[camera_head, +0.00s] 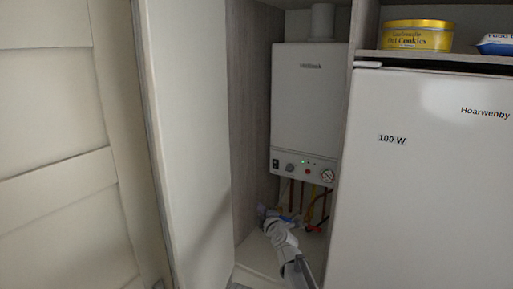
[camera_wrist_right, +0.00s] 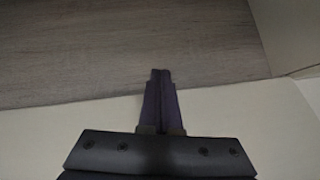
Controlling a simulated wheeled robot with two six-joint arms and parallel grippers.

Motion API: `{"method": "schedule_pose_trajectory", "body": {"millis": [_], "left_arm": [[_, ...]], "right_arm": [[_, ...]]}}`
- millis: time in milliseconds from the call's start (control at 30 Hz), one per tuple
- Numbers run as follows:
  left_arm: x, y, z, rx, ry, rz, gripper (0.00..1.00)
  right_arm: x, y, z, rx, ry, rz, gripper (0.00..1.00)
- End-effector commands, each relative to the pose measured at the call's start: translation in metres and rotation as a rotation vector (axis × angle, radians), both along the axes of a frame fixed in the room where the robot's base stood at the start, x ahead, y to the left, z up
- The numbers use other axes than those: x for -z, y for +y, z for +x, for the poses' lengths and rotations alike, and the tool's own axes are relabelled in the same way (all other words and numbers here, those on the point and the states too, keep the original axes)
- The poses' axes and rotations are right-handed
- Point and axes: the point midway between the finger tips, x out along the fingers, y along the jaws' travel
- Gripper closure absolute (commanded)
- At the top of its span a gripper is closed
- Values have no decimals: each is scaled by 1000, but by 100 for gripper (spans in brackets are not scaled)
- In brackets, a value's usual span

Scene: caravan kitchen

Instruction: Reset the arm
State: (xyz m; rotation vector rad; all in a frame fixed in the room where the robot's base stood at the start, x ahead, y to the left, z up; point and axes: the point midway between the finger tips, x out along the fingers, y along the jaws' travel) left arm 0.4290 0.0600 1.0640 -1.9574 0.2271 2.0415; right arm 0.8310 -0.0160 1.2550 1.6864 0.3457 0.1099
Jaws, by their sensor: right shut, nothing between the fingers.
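My right arm comes up from the bottom of the head view and reaches into the open cupboard. My right gripper (camera_head: 262,211) is low inside it, below the white boiler (camera_head: 308,105) and near the pipes. In the right wrist view the gripper (camera_wrist_right: 161,73) is shut, its two dark fingers together with nothing between them. Beyond the fingertips is a grey wood-grain panel (camera_wrist_right: 120,45). A pale surface (camera_wrist_right: 60,135) lies under the fingers. My left gripper is not in view.
The tall white cupboard door (camera_head: 185,140) stands open left of the arm. A white fridge (camera_head: 420,180) is close on the right. Coloured pipes and valves (camera_head: 312,205) hang under the boiler. A yellow cookie tin (camera_head: 418,37) and a packet (camera_head: 496,45) sit on the shelf above the fridge.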

Motion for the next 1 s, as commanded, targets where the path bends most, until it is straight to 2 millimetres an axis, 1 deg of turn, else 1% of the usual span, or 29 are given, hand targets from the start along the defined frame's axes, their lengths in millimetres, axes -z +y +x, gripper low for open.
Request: {"method": "schedule_pose_trajectory", "body": {"millis": [233,367,467,567,667,700,767,800,867,900,1000], "left_arm": [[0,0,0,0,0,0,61],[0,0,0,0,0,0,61],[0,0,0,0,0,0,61],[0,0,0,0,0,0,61],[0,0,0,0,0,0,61],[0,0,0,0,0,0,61],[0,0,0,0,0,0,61],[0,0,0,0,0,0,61],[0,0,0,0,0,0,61],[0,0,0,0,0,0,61],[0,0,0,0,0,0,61]], "right_arm": [[17,0,-18,-30,108,84,100],[31,0,-33,-41,206,150,100],[46,-3,-49,-40,305,213,100],[65,-8,-70,-20,434,286,100],[90,-19,-101,39,611,379,100],[102,-25,-116,82,692,421,100],[118,-36,-140,161,812,485,100],[129,-44,-156,225,888,525,100],[144,-58,-181,336,995,584,100],[152,-67,-197,418,1057,620,100],[169,-89,-235,622,1177,699,100]]}}
